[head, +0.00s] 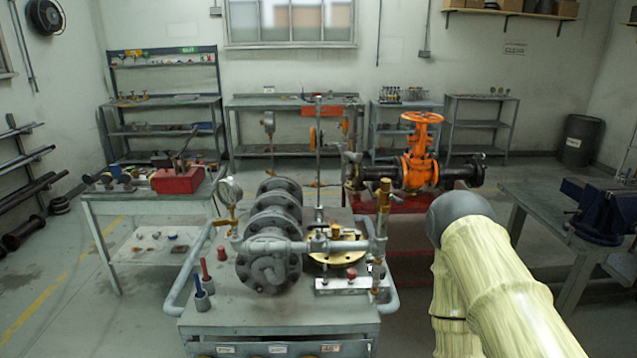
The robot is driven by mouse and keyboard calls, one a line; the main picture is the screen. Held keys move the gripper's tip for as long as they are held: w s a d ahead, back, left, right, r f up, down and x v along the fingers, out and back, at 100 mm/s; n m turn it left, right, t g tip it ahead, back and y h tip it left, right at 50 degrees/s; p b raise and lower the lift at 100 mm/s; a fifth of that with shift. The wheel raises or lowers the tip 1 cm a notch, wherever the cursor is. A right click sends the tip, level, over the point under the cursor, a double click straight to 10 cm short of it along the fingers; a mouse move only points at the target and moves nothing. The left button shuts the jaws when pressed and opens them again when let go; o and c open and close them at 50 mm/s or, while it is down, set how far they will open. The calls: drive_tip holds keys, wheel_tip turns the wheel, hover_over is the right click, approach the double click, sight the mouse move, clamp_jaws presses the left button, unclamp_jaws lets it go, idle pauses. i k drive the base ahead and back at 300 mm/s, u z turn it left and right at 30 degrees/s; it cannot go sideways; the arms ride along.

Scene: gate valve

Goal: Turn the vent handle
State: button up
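I cannot tell for sure which part is the vent handle. A grey pipe assembly (300,246) stands on the cart in front of me. It carries a pressure gauge (229,190) at its left and an upright brass fitting (384,194) at its right end. A small red knob (351,273) sits low near the right end. Behind it, an orange gate valve (420,170) has an orange handwheel (421,118) on top. My arm, in a pale yellow sleeve, reaches in from the lower right to a dark rounded joint. My gripper is not visible.
The grey cart (215,322) has curved rails and blue- and red-handled tools (203,283) at its left. A workbench with a red box (178,180) stands left, and a bench with a blue vise (603,210) right. Floor is open between the cart and side benches.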

sight(318, 225)
drive_tip(key=u, duration=0.6)
drive_tip(key=k, duration=0.8)
drive_tip(key=u, duration=0.95)
drive_tip(key=k, duration=0.45)
drive_tip(key=z, duration=0.2)
drive_tip(key=i, duration=0.65)
drive_tip(key=z, duration=0.25)
